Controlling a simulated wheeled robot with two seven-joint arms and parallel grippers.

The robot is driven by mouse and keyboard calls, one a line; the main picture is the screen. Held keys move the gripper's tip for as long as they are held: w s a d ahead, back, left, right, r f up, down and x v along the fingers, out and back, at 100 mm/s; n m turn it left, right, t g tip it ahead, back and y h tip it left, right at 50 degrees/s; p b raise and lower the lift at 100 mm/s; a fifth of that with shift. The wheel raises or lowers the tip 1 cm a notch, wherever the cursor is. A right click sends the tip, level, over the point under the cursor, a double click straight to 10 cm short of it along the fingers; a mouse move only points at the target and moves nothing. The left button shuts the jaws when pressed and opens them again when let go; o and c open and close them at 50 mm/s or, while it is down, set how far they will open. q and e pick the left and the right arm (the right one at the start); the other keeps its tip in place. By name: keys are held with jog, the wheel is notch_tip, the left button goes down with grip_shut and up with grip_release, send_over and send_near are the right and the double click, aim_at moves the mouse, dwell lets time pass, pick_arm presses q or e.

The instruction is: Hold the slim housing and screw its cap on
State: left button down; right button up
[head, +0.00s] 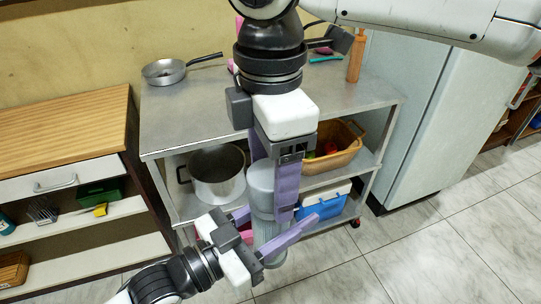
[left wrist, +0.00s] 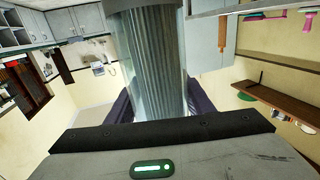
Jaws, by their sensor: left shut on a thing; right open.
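The slim housing (head: 268,243) is a clear upright cylinder with a ribbed grey core, held in the air in front of the cart. My left gripper (head: 277,226) is shut around it from the lower left. In the left wrist view the housing (left wrist: 152,65) stands between the purple fingers. The grey cap (head: 261,182) is at the top of the housing, in line with it; I cannot tell how tightly it sits. My right gripper (head: 268,185) points down from above, open, with its fingers on either side of the cap. The near finger hides part of the cap.
A steel cart (head: 205,115) stands right behind, with a frying pan (head: 163,71) and an orange bottle (head: 356,55) on top. A pot (head: 217,188), a basket (head: 345,158) and a blue box (head: 325,206) are on its lower shelves. Floor at right is clear.

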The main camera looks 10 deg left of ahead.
jog(key=shift+f, duration=0.2)
jog(key=shift+c, duration=0.3)
jog(key=c, duration=1.1)
jog(key=shift+o, duration=0.2)
jog(key=m, duration=0.5)
jog(key=o, duration=1.2)
jog(key=shift+r, duration=0.1)
notch_tip(320, 180, up, 12)
jog(key=shift+f, duration=0.1)
